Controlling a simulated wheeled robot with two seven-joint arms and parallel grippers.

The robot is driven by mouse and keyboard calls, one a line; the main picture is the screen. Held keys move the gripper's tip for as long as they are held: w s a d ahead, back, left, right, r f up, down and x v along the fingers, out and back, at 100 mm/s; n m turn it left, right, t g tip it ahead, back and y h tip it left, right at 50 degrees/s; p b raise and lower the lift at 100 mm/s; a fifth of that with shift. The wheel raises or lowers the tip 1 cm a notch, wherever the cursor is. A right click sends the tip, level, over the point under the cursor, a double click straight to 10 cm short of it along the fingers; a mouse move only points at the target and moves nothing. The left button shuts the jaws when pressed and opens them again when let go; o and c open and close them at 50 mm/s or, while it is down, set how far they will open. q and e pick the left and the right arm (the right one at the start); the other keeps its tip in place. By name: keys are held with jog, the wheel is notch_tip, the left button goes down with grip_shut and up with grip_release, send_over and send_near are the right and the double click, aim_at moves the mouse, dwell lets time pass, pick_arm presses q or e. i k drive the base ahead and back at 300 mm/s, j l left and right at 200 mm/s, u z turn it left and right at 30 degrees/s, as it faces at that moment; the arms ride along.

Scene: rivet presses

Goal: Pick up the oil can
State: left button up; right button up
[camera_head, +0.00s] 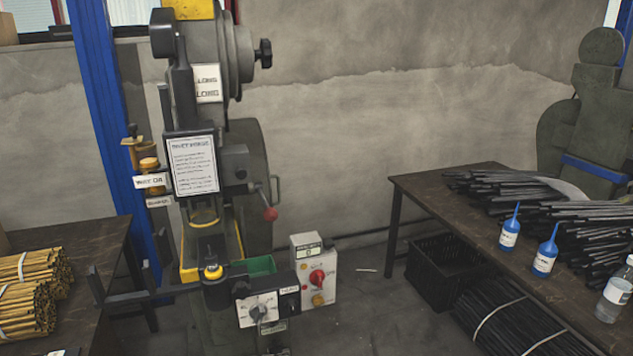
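Two small blue bottles with pointed spouts and white labels stand upright on the right table, one farther back (509,233) and one nearer (545,256). They look like oil cans, but I cannot tell which one the task means. Neither of my grippers is in view, and nothing is seen touching the bottles.
The rivet press (205,225) stands centre-left with a control box (317,271). The right table (420,187) holds black rod bundles (590,222) and a clear bottle (615,293). A black crate (441,272) sits below. Brass rods (28,300) lie at left. Floor between is partly open.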

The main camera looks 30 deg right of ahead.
aim_at(547, 255)
jog(key=z, duration=2.15)
